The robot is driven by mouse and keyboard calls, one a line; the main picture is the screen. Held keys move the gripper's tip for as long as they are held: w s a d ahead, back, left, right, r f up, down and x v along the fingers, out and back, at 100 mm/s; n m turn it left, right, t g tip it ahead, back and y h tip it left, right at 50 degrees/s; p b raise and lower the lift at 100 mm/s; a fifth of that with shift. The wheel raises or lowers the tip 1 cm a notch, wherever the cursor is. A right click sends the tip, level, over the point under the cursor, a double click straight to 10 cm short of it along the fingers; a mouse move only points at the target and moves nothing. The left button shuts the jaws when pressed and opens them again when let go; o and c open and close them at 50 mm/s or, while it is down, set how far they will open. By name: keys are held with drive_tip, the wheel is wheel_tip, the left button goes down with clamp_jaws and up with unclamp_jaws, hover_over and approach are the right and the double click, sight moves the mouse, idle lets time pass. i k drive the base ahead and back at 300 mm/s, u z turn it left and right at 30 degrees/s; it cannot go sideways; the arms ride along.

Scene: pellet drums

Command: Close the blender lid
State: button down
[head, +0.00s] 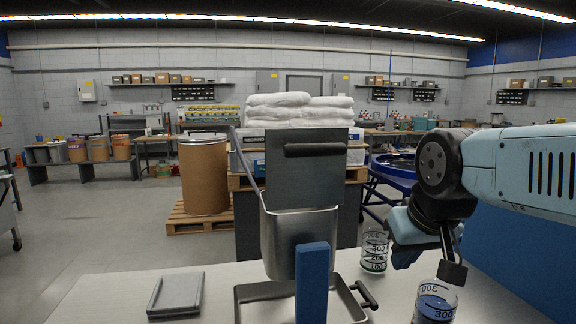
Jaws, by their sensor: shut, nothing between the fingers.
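The blender is a metal vessel (296,245) standing on the bench in the middle of the head view. Its lid (300,180) is a flat dark grey panel with a black bar handle (314,149). The lid stands raised, nearly upright, above the vessel's mouth. My gripper (452,270) is to the right of the blender, well apart from the lid, pointing down above the beakers. Its fingers are shut with nothing in them. A blue upright post (312,285) in front hides part of the vessel's lower front.
A metal tray (350,302) with a black handle sits under the vessel. Two marked glass beakers, one behind (374,252) and one in front (435,303), stand at right near my gripper. A grey flat tray (176,295) lies at left. Bench left of the blender is mostly clear.

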sight(305, 167)
drive_tip(key=u, duration=0.6)
drive_tip(key=k, duration=1.55)
drive_tip(key=z, duration=0.95)
drive_tip(key=i, duration=0.5)
drive_tip(key=u, duration=0.1)
